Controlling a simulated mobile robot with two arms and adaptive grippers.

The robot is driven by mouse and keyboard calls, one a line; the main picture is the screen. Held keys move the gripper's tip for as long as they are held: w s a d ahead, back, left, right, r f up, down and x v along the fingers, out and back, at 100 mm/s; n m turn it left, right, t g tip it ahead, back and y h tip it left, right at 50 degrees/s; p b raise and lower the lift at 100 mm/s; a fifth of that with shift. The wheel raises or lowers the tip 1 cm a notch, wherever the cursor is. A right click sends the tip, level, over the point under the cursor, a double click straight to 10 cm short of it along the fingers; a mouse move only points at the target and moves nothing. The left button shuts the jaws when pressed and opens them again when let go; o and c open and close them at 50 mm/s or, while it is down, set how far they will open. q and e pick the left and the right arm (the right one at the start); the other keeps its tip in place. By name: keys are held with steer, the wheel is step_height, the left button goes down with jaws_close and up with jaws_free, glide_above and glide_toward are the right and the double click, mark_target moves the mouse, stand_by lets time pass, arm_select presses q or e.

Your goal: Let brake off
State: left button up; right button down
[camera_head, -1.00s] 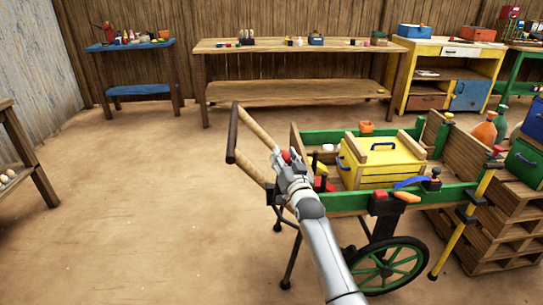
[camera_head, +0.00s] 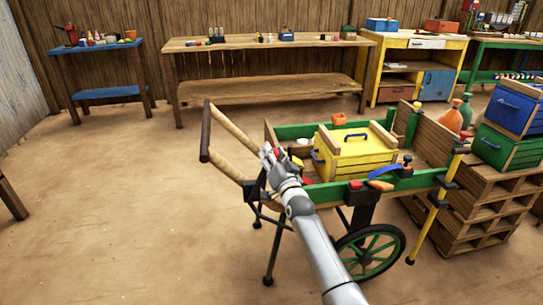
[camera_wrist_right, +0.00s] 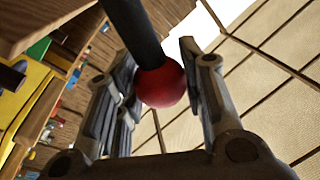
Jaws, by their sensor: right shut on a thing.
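A green and wooden handcart (camera_head: 290,131) stands right of centre in the head view, its wooden push handle (camera_head: 232,127) pointing left. My right gripper (camera_head: 270,156) is at the handle end of the cart. In the right wrist view, a black lever with a round red knob (camera_wrist_right: 161,84) reaches down between the fingers of my right gripper (camera_wrist_right: 165,95). The gripper is shut on the knob. In the head view the fingers and wrist largely cover the lever. My left gripper is not in view.
The cart carries a yellow crate (camera_head: 352,155) and has a green-spoked wheel (camera_head: 368,253). Stacked pallets (camera_head: 476,205) stand close on its right. A long wooden table (camera_head: 262,46) and a blue table (camera_head: 101,50) stand at the back. The floor left of the cart is clear.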

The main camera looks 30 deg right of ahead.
steer(key=c, duration=0.9)
jaws_free()
steer(key=shift+s+d+f, duration=0.1)
steer(key=shift+d+f, duration=0.05)
steer(key=shift+d, duration=0.05)
steer(key=s, duration=0.4)
steer(key=s+a+f, duration=0.1)
steer(key=s, duration=0.6)
steer(key=shift+s+a+f, duration=0.3)
steer(key=shift+s+a, duration=0.05)
steer(key=shift+s, duration=0.05)
